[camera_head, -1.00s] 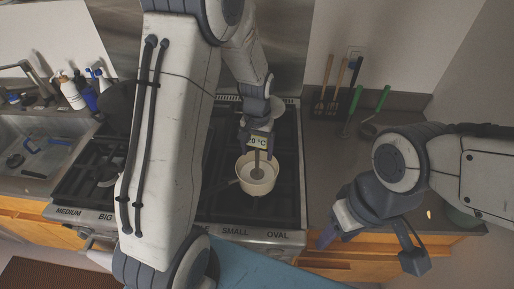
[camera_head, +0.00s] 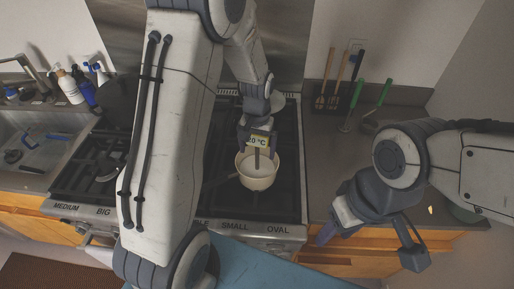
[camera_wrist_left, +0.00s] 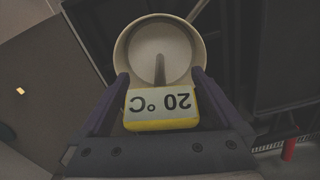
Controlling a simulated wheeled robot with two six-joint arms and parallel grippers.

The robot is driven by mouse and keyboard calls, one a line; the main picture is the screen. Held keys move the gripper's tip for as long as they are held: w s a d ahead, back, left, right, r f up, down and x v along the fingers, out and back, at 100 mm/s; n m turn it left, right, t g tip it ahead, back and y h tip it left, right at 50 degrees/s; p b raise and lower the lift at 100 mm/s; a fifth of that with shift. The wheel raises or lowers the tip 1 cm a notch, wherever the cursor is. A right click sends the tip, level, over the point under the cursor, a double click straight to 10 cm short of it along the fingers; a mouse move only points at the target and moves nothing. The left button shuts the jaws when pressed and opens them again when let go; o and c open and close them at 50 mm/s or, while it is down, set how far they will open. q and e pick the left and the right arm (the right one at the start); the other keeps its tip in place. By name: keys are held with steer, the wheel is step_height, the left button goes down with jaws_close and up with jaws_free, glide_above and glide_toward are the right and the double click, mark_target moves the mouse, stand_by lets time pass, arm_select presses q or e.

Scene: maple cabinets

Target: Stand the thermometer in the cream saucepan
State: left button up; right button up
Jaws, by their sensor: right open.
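The thermometer has a yellow case with a "20 °C" display (camera_head: 259,140) and a grey stem pointing down. My left gripper (camera_head: 258,148) is shut on its case, one finger on each side, as the left wrist view shows at the case (camera_wrist_left: 160,108). The cream saucepan (camera_head: 257,183) stands on the stove below it; it also shows in the left wrist view (camera_wrist_left: 126,52). The stem reaches down over the pan's opening, roughly upright. I cannot tell whether its tip touches the pan floor. My right gripper (camera_head: 368,243) is open and empty, above the counter front at right.
The stove (camera_head: 225,219) has dark grates around the pan. A utensil holder (camera_head: 326,102) with several handles stands at the back right. A sink (camera_head: 25,150) and bottles (camera_head: 70,88) are at the left. Some counter (camera_head: 325,160) right of the stove is bare.

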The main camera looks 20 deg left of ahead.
arm_select(q)
steer(key=shift+r, duration=0.1)
step_height(320, 180, up, 9)
steer(key=shift+r+b, duration=0.1)
steer(key=shift+b, duration=0.95)
steer(key=shift+r, duration=0.5)
steer(key=shift+d, duration=0.1)
steer(key=s+d+f+m+b, duration=0.1)
steer(key=s+d, duration=0.3)
steer(key=s, duration=0.4)
steer(key=s+d+f+m+b, duration=0.1)
steer(key=s+d+m+b, duration=0.1)
steer(key=s+d+m, duration=0.2)
steer(key=s+d+f+m+h+b, duration=0.1)
steer(key=s+d+m, duration=0.2)
steer(key=s+d, duration=0.3)
steer(key=s, duration=0.5)
steer(key=shift+s+f, duration=0.35)
steer(key=shift+c, duration=0.3)
